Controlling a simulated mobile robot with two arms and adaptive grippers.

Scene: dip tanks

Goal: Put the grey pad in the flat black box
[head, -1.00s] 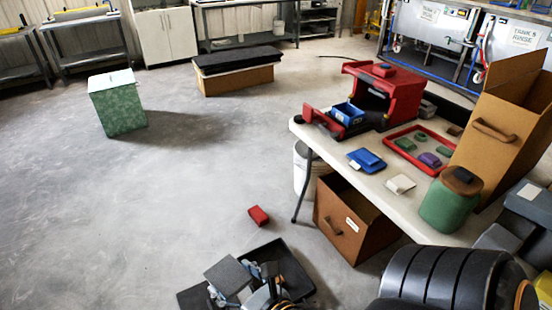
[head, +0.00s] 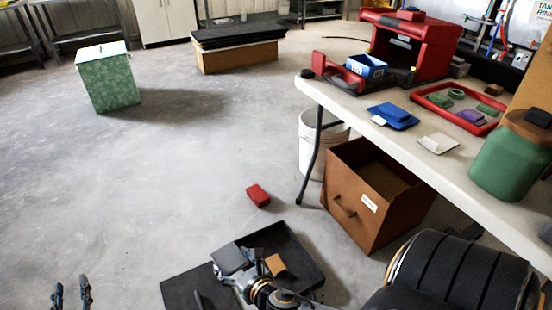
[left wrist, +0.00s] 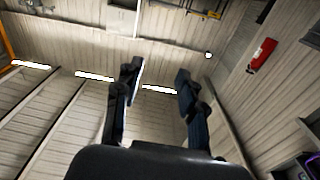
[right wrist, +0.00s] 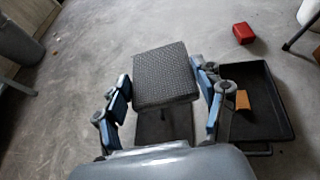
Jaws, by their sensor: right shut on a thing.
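The grey pad (head: 229,258) is a dark textured square slab. My right gripper (head: 246,270) is shut on it; in the right wrist view the pad (right wrist: 165,65) sits between the two fingers. The flat black box (head: 300,248) lies on the floor, open at the top, with an orange block (head: 275,265) in it. In the head view the pad overlaps the box's left part; in the right wrist view it appears left of the box's open tray (right wrist: 268,125). Its height above the floor is unclear. My left gripper (head: 72,292) is raised, open and empty (left wrist: 160,85).
A flat black panel (head: 185,290) lies left of the box. A red block (head: 258,195) lies on the floor behind it. A brown open bin (head: 350,215) and a white bucket (head: 310,150) stand by the white table (head: 400,135) at right.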

